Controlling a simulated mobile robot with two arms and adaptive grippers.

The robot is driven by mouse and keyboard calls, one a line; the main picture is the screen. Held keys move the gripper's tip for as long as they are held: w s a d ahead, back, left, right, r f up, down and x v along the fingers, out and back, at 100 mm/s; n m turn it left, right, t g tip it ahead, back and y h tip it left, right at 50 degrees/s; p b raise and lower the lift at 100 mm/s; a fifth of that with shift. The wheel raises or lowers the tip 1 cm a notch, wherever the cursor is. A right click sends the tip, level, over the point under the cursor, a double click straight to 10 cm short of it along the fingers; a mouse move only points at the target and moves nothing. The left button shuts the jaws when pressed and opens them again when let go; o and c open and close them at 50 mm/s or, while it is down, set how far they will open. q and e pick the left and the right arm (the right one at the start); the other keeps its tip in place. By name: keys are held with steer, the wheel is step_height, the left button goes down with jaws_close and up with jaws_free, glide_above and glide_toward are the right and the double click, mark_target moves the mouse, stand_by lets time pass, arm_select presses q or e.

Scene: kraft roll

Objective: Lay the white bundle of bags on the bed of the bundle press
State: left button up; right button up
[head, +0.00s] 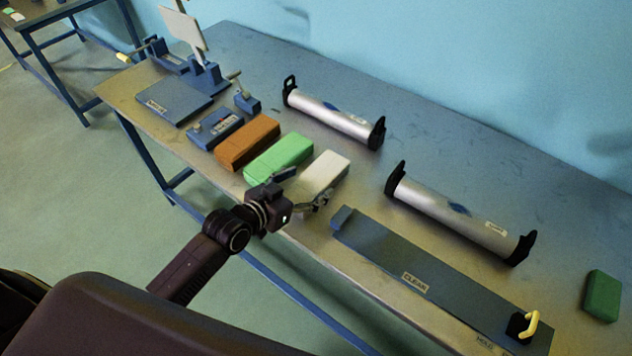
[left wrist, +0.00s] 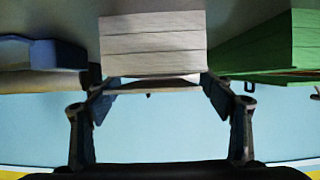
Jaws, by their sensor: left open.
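The white bundle (head: 326,172) lies on the steel table near its front edge, right of a green bundle (head: 279,158). My left gripper (head: 304,188) is open at the bundle's near end. In the left wrist view the layered white bundle (left wrist: 152,42) sits between and just beyond the two spread fingers (left wrist: 160,88); I cannot tell whether they touch it. A blue device with a flat labelled bed (head: 174,101) and a raised pale plate (head: 183,27) stands at the table's far left; it looks like the bundle press. Its bed is empty. My right gripper is not in view.
An orange bundle (head: 247,143) lies left of the green one. Two silver rollers (head: 333,115) (head: 460,215) lie behind. A long blue-grey bed marked CLEAR (head: 437,281) with a yellow handle (head: 529,324) is right of the white bundle. A dark green block (head: 602,296) sits far right.

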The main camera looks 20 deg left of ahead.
mark_target(317, 178)
arm_select(q)
steer(key=x, duration=0.3)
steer(key=shift+w+d, duration=0.1)
steer(key=shift+d, duration=0.1)
steer(key=shift+w+f, duration=0.15)
steer(key=shift+w, duration=0.15)
steer(key=shift+s, duration=0.1)
steer(key=c, duration=1.6)
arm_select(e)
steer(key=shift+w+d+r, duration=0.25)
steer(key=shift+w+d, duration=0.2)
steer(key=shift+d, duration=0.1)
arm_select(q)
steer(key=shift+c, duration=0.2)
